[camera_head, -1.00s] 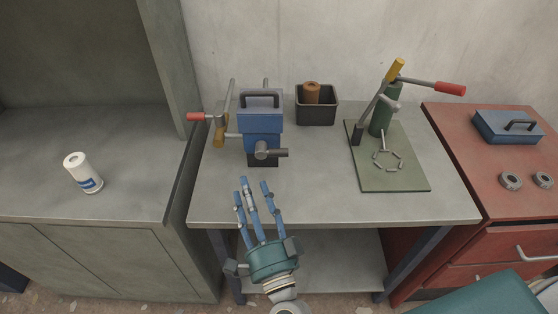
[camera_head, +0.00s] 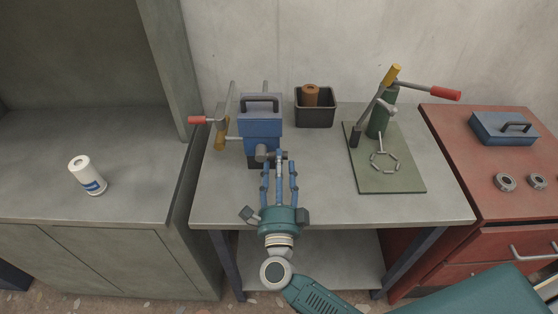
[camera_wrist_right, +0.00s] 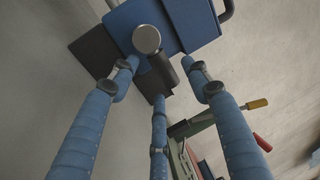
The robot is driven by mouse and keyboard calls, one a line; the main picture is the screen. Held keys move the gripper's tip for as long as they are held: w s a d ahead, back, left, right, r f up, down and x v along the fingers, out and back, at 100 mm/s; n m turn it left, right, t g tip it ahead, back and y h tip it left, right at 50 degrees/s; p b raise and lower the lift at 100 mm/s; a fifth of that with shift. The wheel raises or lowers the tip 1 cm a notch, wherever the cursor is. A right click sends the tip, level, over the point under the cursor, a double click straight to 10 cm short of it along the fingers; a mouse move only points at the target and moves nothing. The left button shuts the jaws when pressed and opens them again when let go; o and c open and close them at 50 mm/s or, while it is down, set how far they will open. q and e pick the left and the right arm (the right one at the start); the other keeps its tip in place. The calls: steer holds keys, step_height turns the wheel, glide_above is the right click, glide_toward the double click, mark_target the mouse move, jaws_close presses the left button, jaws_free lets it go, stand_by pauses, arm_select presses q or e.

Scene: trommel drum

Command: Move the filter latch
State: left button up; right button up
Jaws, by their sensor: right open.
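A blue box-shaped unit (camera_head: 262,130) with a dark handle on top stands on a grey bench. A grey latch-like knob with a crossbar (camera_head: 262,153) sticks out of its front; I cannot be sure this is the filter latch. My right gripper (camera_head: 279,160) is open, its three blue fingers pointing at the knob and partly hiding the crossbar. In the right wrist view the round knob end (camera_wrist_right: 147,39) lies between the tips of the spread fingers (camera_wrist_right: 161,72), with nothing gripped. Whether any finger touches it is unclear. My left gripper is out of view.
A black bin (camera_head: 315,114) holding a brown roll is behind right. A lever press stands on a green plate (camera_head: 395,181) to the right. The bench front (camera_head: 340,210) is clear.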

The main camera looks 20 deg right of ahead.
steer(key=shift+w+d, duration=0.15)
steer(key=shift+w, duration=0.25)
steer(key=shift+r, duration=0.1)
steer(key=shift+c, duration=0.4)
jaws_close()
